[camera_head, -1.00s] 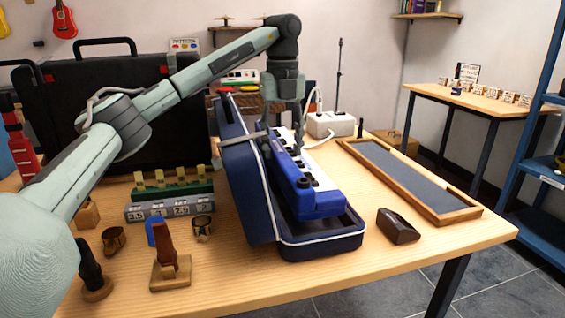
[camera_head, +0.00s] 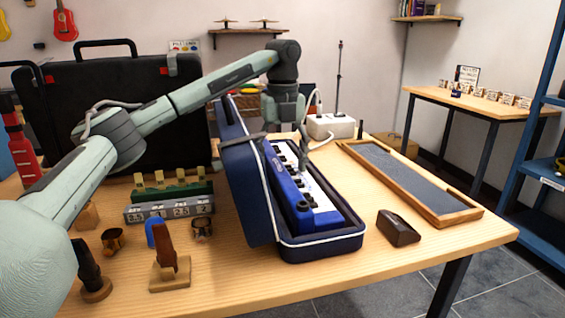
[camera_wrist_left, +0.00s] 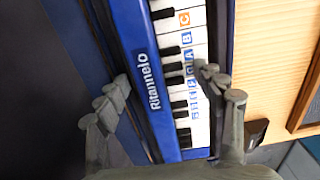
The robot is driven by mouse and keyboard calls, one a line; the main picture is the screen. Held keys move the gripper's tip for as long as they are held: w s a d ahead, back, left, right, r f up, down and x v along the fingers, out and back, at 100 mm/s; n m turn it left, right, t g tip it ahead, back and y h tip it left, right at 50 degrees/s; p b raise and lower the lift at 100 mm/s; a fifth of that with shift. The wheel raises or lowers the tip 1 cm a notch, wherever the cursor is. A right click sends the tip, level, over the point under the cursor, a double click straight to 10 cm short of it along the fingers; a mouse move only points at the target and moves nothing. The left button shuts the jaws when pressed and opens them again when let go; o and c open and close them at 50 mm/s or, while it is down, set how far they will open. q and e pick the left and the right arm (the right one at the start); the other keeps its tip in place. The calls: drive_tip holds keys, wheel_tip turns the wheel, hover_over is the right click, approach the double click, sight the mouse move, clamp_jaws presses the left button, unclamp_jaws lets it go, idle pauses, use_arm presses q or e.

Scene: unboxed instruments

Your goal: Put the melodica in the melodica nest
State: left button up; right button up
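The melodica (camera_head: 294,190) is blue with white and black keys. It lies keys up in the lower half of an open dark blue case (camera_head: 322,246), whose lid stands up on the left. In the left wrist view the melodica (camera_wrist_left: 158,100) shows its "Ritannelo" lettering. My left gripper (camera_head: 288,148) is over the far part of the melodica with its fingers spread. In the left wrist view my gripper (camera_wrist_left: 163,84) has one finger at each long side of the melodica. The case floor is mostly hidden under the melodica. My right gripper is out of view.
A long wooden tray (camera_head: 449,213) with a grey lining and a dark wedge-shaped object (camera_head: 398,228) are right of the case. A large black case (camera_head: 100,120) stands behind.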

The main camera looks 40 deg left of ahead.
sight(283, 164)
use_arm(q)
wheel_tip(283, 164, up, 7)
drive_tip(key=shift+f+p, duration=0.15)
drive_tip(key=shift+p, duration=0.45)
wheel_tip(283, 164, up, 6)
drive_tip(key=shift+f+p, duration=0.2)
drive_tip(key=shift+p, duration=0.8)
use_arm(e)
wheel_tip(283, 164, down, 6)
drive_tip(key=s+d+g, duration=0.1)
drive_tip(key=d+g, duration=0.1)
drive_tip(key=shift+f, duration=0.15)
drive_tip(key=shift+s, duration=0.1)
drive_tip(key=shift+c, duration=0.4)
